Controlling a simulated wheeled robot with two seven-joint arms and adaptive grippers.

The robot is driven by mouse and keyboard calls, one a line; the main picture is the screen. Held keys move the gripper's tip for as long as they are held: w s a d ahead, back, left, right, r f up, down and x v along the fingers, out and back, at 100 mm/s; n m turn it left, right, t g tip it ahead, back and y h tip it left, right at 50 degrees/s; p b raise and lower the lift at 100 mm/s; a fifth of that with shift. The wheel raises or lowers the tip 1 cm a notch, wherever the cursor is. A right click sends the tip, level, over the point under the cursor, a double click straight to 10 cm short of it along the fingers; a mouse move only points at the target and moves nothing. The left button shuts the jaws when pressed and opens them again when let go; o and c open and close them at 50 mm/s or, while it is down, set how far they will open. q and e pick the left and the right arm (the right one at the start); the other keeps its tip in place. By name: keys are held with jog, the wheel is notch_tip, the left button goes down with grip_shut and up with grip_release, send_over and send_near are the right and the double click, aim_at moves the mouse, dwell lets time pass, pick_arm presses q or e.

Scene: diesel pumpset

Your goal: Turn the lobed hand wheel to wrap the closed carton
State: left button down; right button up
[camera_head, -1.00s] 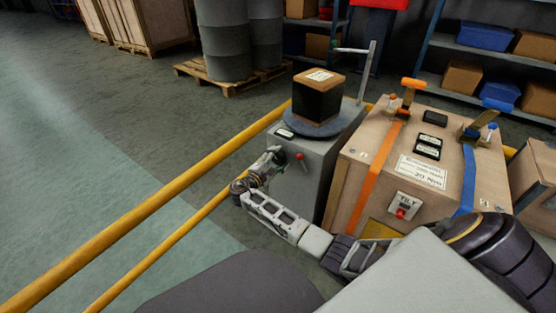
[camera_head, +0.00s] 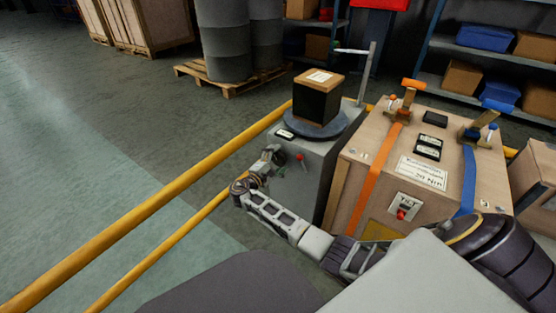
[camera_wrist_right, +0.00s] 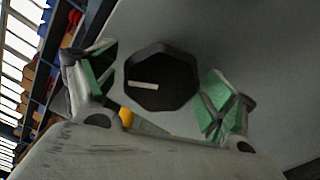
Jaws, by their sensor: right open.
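The carton (camera_head: 318,97) has a tan top with a white label and dark sides. It stands on a round turntable (camera_head: 300,132) on top of a grey machine (camera_head: 308,185). The hand wheel (camera_wrist_right: 175,90) is dark, lobed and marked with a pale bar. It shows in the right wrist view against a grey panel. My right gripper (camera_wrist_right: 158,88) is open, with one green-padded finger on each side of the wheel and gaps visible. In the head view my right gripper (camera_head: 276,164) is at the machine's left side, where I cannot make out the wheel. My left gripper is not in view.
A red-knobbed lever (camera_head: 300,157) is on the machine's front, close to the gripper. A post (camera_head: 371,75) stands behind the turntable. A large wooden crate (camera_head: 375,165) with straps stands to the right. Yellow rails (camera_head: 190,170) run along the left.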

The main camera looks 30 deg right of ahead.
jog(key=v, duration=1.2)
jog(key=shift+s+f, duration=0.15)
dwell(0.4)
